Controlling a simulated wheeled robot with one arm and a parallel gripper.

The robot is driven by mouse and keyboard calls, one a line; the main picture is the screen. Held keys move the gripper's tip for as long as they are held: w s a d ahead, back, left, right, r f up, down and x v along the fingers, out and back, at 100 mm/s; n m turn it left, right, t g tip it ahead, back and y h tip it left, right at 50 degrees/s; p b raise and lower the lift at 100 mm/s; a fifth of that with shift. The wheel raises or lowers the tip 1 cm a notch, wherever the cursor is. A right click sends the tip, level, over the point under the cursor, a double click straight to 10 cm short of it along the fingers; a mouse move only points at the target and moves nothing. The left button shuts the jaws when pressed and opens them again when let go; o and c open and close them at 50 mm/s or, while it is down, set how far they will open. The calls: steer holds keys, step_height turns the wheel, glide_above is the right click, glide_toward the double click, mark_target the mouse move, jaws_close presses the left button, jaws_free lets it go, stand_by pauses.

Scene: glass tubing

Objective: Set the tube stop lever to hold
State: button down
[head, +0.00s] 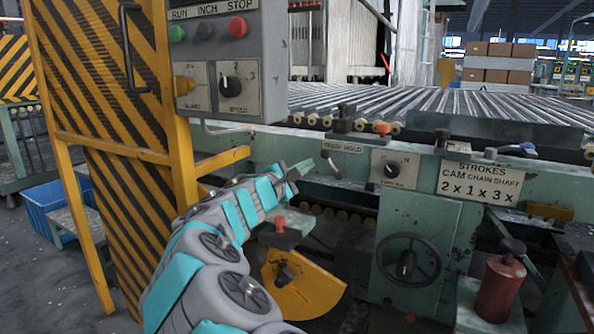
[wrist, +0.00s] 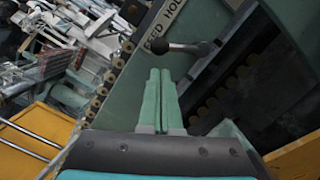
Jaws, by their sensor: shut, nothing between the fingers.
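The tube stop lever (head: 331,165) is a short metal rod with a dark ball knob, on the green machine front. It sits under a small white FEED HOLD label (head: 343,147). In the wrist view the lever (wrist: 187,47) lies across the picture, its knob near the word FEED (wrist: 156,44). My gripper (head: 304,167) is just left of the lever in the head view. In the wrist view my gripper's teal fingers (wrist: 160,72) are pressed together and empty, pointing at the lever close to its knob. I cannot tell whether they touch it.
A grey control box (head: 229,60) on a yellow post stands left of the lever. A dial (head: 392,170), a handwheel (head: 408,262) and a red canister (head: 500,288) are to the right. A red-knobbed part (head: 280,224) sits below my gripper. Rollers (head: 430,103) run above.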

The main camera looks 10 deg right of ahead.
mark_target(325, 155)
steer(key=shift+x, duration=2.1)
steer(key=shift+s+d+r+m+b, duration=0.1)
steer(key=shift+r+m+b, duration=0.1)
steer(key=shift+m+b, duration=0.3)
steer(key=shift+s+d+r+m+b, duration=0.15)
steer(key=shift+r+m+b, duration=0.1)
steer(key=shift+m+b, duration=0.2)
steer(key=d+m+b, duration=0.1)
steer(key=m+b, duration=0.1)
steer(key=s+r+m+b, duration=0.1)
steer(key=m+b, duration=0.1)
steer(key=shift+s+d+g+b, duration=0.1)
steer(key=shift+d+g+b, duration=0.3)
steer(key=m+b, duration=0.1)
steer(key=s+d+m+b, duration=0.1)
steer(key=m+b, duration=0.1)
steer(key=d+m+y+b, duration=0.1)
steer(key=shift+s+r, duration=0.25)
steer(key=shift+r, duration=0.15)
steer(key=shift+s+d+r+m+b, duration=0.15)
steer(key=shift+d+m+b, duration=0.1)
steer(key=shift+m+b, duration=0.4)
steer(key=shift+s+d+f+m+b, duration=0.1)
steer(key=shift+s+d+m+b, duration=0.15)
steer(key=shift+m+b, duration=0.35)
steer(key=shift+r, duration=0.1)
